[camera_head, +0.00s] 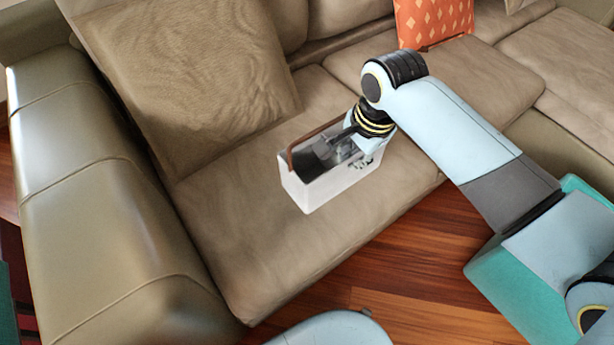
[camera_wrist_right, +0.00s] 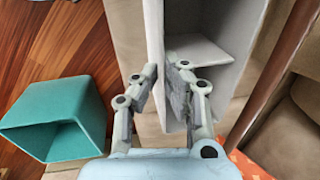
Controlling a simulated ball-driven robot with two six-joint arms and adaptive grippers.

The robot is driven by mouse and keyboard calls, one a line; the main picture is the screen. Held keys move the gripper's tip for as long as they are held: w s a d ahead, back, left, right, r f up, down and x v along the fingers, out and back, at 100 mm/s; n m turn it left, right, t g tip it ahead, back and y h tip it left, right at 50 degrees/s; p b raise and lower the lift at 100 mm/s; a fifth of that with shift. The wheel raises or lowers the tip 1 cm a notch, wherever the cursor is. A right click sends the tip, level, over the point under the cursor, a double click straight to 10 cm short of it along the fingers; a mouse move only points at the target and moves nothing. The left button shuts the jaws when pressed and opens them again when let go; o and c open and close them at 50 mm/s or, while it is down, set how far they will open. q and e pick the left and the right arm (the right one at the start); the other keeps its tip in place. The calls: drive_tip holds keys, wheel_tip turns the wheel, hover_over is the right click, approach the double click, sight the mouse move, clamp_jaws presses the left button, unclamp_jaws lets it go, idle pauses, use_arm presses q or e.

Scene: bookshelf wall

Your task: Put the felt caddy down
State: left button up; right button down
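The felt caddy (camera_head: 335,187) is a pale grey-white open box with a brown bar handle, seen over the sofa seat cushion (camera_head: 240,240). I cannot tell whether its base rests on the cushion or hangs just above it. My right gripper (camera_head: 345,145) reaches into the caddy's top from the right. In the right wrist view, the two fingers of this gripper (camera_wrist_right: 162,72) sit on either side of the caddy's wall (camera_wrist_right: 153,30), closed against it. An inner divider (camera_wrist_right: 200,48) and the brown handle (camera_wrist_right: 285,65) show beside them. My left gripper is not in view.
A large cushion (camera_head: 185,75) leans behind the caddy, and the sofa arm (camera_head: 90,190) is at left. An open teal bin (camera_wrist_right: 60,115) is on the wooden floor. The seat left of the caddy is clear.

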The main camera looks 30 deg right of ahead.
drive_tip(key=b, duration=0.2)
hover_over(308, 179)
drive_tip(key=s+a, duration=0.1)
drive_tip(key=s, duration=0.1)
drive_tip(key=f, duration=0.5)
drive_tip(key=shift+w+f, duration=0.15)
drive_tip(key=shift+w, duration=0.05)
wheel_tip(308, 179, down, 4)
drive_tip(key=shift+b, duration=0.75)
drive_tip(key=c, duration=1.5)
unclamp_jaws()
